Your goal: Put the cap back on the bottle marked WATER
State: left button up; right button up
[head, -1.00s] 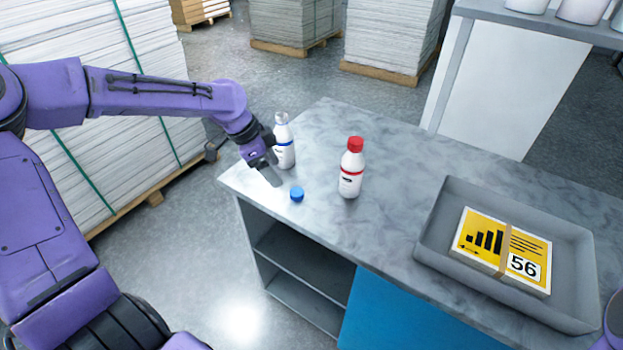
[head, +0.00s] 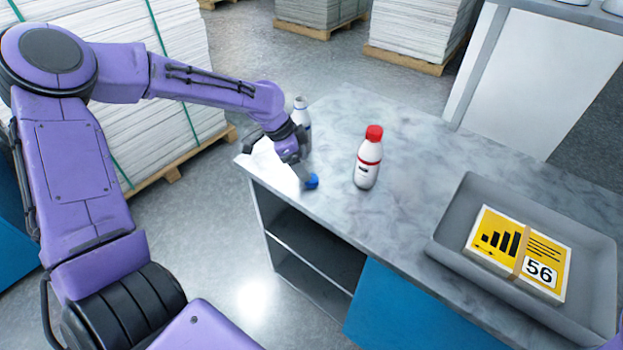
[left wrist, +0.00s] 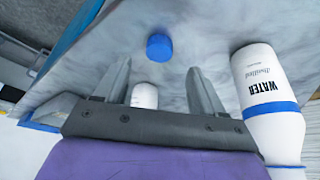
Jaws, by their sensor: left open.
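The bottle marked WATER (left wrist: 262,75) is white with a blue ring. In the head view this bottle (head: 301,107) stands uncapped near the counter's far left corner, partly hidden by my left gripper. The blue cap (head: 312,181) lies on the counter near its left edge. My left gripper (head: 303,178) points down right beside the cap. In the left wrist view the fingers of the left gripper (left wrist: 160,66) are open and empty. There the cap (left wrist: 159,47) shows between and beyond the fingertips; I cannot tell whether they touch it. My right gripper is out of view.
A white bottle with a red cap (head: 369,157) stands to the right of the blue cap. A grey tray (head: 452,222) holds a banded yellow stack (head: 520,250) at the right. The counter (head: 415,165) between bottle and tray is clear.

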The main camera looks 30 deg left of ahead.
pick_arm(q)
jog(key=p+x, duration=0.1)
jog(key=x, duration=0.4)
jog(key=shift+f, duration=0.15)
jog(key=shift+s, duration=0.1)
jog(key=shift+c, duration=0.3)
jog(key=c, duration=1.1)
